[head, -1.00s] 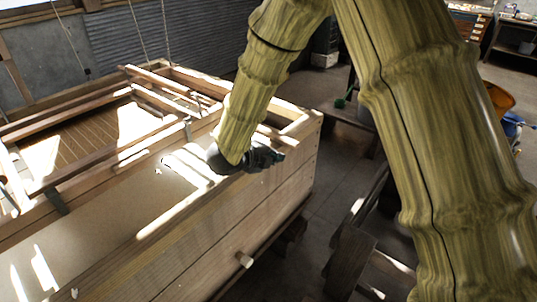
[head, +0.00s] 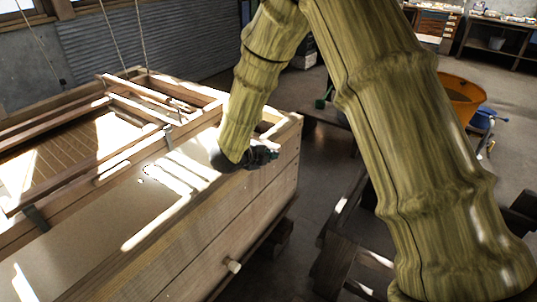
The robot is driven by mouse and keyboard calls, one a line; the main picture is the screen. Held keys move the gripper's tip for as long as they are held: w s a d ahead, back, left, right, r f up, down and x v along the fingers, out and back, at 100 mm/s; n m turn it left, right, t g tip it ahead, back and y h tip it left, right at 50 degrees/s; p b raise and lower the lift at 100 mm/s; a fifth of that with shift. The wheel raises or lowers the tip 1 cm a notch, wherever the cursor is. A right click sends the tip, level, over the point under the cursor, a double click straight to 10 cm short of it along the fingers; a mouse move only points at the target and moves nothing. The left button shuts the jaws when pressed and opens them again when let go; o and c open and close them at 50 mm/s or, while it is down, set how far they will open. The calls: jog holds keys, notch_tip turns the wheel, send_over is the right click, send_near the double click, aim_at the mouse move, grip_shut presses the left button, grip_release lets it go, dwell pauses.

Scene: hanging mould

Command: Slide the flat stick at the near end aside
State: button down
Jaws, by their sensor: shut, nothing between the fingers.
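The wooden mould frame (head: 75,172) hangs over the vat, with slatted mesh inside it and dark metal clips on its near rail. Several long thin wooden bars lie on it; I cannot tell for sure which one is the flat stick. My gripper (head: 265,155), small and dark, is shut and empty at the vat's right rim, to the right of the mould. It is partly hidden by my arm, and I cannot tell whether it touches the wood.
Ropes (head: 112,35) hang above the mould. A dark wooden stand (head: 345,240) and an orange tub (head: 458,98) stand to the right. Floor shows between vat and stand.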

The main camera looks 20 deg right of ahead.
jog(key=w+d+b, duration=0.1)
jog(key=w+d, duration=1.1)
jog(key=d, duration=0.3)
jog(key=shift+r, duration=0.2)
